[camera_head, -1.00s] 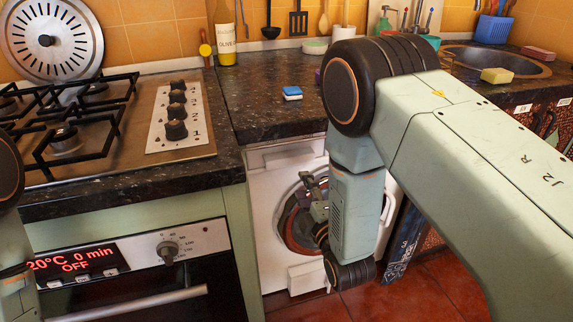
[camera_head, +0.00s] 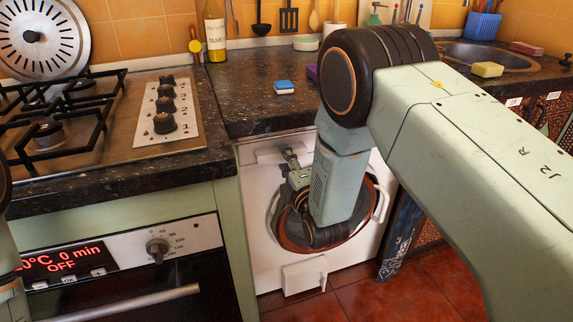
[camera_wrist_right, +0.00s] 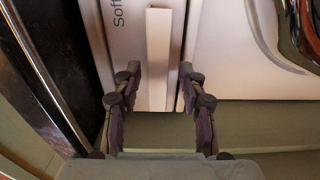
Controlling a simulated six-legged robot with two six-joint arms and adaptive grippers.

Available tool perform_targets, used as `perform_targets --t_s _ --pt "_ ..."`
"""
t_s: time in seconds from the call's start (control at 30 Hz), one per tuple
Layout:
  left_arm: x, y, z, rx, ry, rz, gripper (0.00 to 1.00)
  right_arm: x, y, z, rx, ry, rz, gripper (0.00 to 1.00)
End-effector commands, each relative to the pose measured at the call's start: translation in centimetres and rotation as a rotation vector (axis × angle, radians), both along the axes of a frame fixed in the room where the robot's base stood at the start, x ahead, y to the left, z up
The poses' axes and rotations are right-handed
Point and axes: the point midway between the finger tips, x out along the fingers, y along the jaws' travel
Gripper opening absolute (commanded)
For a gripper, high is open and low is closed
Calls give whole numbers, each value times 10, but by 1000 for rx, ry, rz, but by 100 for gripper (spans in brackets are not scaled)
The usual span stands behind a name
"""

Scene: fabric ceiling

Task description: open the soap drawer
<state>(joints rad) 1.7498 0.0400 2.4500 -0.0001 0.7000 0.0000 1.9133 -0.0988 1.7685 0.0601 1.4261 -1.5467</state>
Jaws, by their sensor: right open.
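The soap drawer (camera_head: 268,156) is the white panel at the upper left of the white washing machine's front and looks shut. My right gripper (camera_head: 289,157) is in front of it, with the arm coming in from the right. In the right wrist view, the drawer front (camera_wrist_right: 122,40) carries lettering starting "Soft", and a pale raised bar handle (camera_wrist_right: 158,55) stands out from it. My right gripper (camera_wrist_right: 159,85) is open, with one finger on each side of the handle's line. Contact cannot be told. My left gripper is not in view.
The washing machine's round door (camera_head: 352,236) is partly behind my right arm. A dark stone counter (camera_head: 245,100) overhangs the machine. An oven (camera_head: 110,255) with a hob (camera_head: 125,135) stands to the left. A blue and white sponge (camera_head: 284,87) lies on the counter.

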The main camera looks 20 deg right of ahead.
Motion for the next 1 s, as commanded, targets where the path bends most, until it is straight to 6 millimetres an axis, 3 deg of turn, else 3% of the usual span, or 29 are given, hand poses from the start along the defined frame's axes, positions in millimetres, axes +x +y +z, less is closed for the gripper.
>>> perform_targets --t_s 0.23,0.7,1.0 --pt "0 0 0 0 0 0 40 1 1 1 0 0 1 41" --pt "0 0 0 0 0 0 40 0 1 -1 0 2 1 1" --pt "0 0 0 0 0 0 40 0 1 -2 0 5 2 0"
